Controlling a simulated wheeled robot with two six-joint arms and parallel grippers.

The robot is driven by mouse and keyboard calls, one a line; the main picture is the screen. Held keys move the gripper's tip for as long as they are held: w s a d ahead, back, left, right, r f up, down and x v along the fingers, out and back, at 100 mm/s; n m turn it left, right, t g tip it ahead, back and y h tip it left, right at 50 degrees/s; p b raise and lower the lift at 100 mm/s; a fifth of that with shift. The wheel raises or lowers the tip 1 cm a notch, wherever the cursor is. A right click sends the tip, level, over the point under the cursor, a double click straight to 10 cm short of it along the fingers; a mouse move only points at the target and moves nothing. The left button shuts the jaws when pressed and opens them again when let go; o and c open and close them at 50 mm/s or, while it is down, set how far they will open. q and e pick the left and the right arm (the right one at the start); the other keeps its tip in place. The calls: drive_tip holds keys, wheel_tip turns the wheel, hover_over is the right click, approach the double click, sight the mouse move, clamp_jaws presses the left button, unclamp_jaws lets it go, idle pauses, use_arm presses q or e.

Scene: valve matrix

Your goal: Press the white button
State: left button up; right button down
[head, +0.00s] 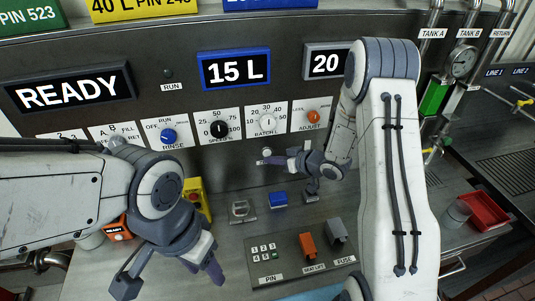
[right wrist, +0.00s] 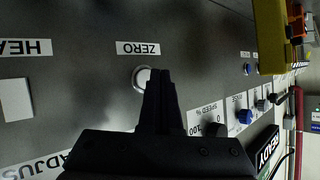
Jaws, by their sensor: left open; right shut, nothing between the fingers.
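A round white button (right wrist: 143,78) with a metal rim sits on the grey panel beside the ZERO label (right wrist: 138,48) in the right wrist view. In the head view it shows as a small pale disc (head: 267,150) below the dials. My right gripper (head: 264,161) is shut and empty, its fingertips close to the button. In the right wrist view the shut fingers (right wrist: 160,74) overlap the button's edge; I cannot tell if they touch it. My left gripper (head: 211,264) is open and empty at the lower left, low over the console and away from the button.
Dials, including a blue RINSE knob (head: 168,136), and lit displays line the panel. A yellow box (head: 196,198), a blue block (head: 278,198) and an orange switch (head: 309,246) stand on the ledge. A white square (right wrist: 15,100) is on the panel too.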

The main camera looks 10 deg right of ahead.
idle(0.8)
drive_tip(key=shift+w, duration=0.4)
drive_tip(key=shift+w, duration=0.45)
idle(0.7)
drive_tip(key=shift+s, duration=0.85)
drive_tip(key=shift+s, duration=0.15)
drive_tip(key=s, duration=0.4)
drive_tip(key=shift+s, duration=0.35)
idle(1.2)
